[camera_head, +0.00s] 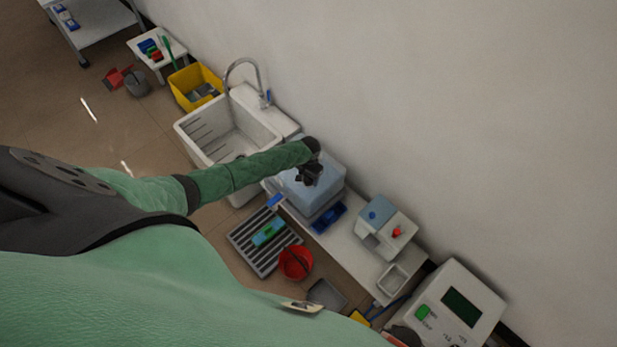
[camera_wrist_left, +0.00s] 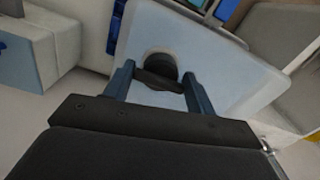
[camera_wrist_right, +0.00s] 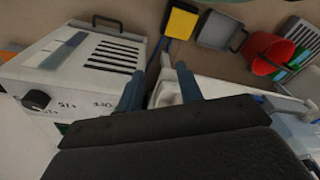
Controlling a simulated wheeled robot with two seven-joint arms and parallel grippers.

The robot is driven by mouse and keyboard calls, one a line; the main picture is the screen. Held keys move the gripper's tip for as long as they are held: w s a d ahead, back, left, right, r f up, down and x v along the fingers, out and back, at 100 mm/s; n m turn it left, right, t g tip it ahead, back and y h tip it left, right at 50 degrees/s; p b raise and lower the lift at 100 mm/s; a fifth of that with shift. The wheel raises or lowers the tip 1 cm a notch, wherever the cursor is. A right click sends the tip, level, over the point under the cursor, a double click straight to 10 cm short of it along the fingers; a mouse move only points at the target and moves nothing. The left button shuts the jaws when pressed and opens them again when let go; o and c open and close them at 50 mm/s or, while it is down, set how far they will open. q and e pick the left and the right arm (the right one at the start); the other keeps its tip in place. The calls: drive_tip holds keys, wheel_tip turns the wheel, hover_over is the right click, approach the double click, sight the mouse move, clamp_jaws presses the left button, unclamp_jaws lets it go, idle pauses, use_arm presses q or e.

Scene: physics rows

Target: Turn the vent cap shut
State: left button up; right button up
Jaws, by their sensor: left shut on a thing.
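The vent cap (camera_wrist_left: 162,66) is a dark round knob with a bar across it, on the pale blue face of a boxy container (camera_wrist_left: 235,72). In the head view this container (camera_head: 325,188) stands on the white bench beside the sink. My left gripper (camera_wrist_left: 158,84) is shut on the cap's bar, one finger at each end. In the head view the left gripper (camera_head: 310,174) covers the cap. My right gripper (camera_wrist_right: 158,85) shows in the right wrist view with its fingers apart and nothing between them. It is above the bench's right end.
A white sink (camera_head: 230,128) with a tap stands left of the container. A blue item (camera_head: 328,218), a white dispenser (camera_head: 385,228) and a white machine (camera_head: 455,305) are to the right. A red bucket (camera_head: 296,262) and a grey grate (camera_head: 262,242) are on the floor.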

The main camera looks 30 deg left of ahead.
use_arm(q)
drive_tip(key=shift+w+r, duration=0.1)
drive_tip(key=o, duration=0.6)
